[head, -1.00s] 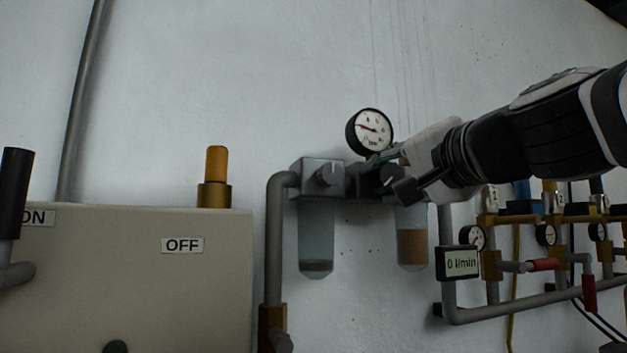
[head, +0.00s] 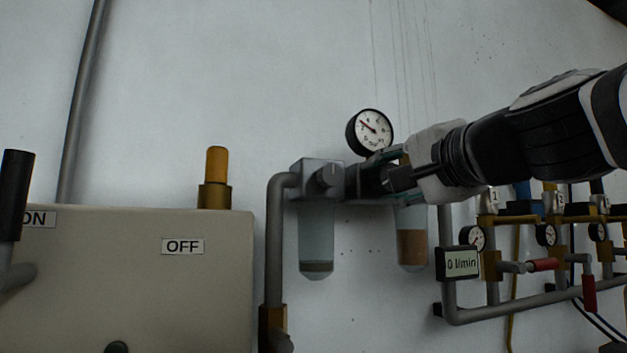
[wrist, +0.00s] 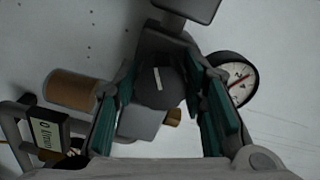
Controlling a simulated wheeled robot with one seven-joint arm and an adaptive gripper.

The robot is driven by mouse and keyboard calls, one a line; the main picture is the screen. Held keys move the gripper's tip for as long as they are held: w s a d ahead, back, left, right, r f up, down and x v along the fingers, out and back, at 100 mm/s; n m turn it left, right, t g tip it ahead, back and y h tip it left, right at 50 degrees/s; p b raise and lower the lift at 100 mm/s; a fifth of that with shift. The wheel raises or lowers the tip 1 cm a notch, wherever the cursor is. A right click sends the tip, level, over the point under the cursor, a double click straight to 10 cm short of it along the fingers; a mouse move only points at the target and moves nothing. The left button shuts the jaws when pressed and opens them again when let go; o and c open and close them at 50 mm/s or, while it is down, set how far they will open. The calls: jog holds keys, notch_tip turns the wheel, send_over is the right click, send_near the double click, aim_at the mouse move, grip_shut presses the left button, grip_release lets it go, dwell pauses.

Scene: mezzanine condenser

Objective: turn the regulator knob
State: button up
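The regulator knob (wrist: 161,86) is dark and round with a white mark, centred between my fingers in the wrist view. My gripper (wrist: 163,88) has its teal-padded fingers on both sides of the knob, closed against it as far as I can tell. In the head view my gripper (head: 385,178) is at the regulator and hides the knob. The round pressure gauge (head: 370,132) sits just above; its needle points up-left. The gauge also shows in the wrist view (wrist: 234,80), right of the right finger.
A grey filter unit (head: 318,178) with a clear bowl stands left of the regulator. A brown-filled bowl (head: 411,248) hangs below my gripper. A flow display (head: 458,262) reads 0 l/min. Pipes and valves crowd the lower right; the wall above is clear.

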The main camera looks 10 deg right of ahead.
jog(key=shift+o, duration=1.3)
jog(key=shift+s, duration=0.15)
jog(key=s+d, duration=0.2)
jog(key=s, duration=0.9)
jog(key=shift+s+d, duration=0.15)
jog(key=shift+s, duration=0.1)
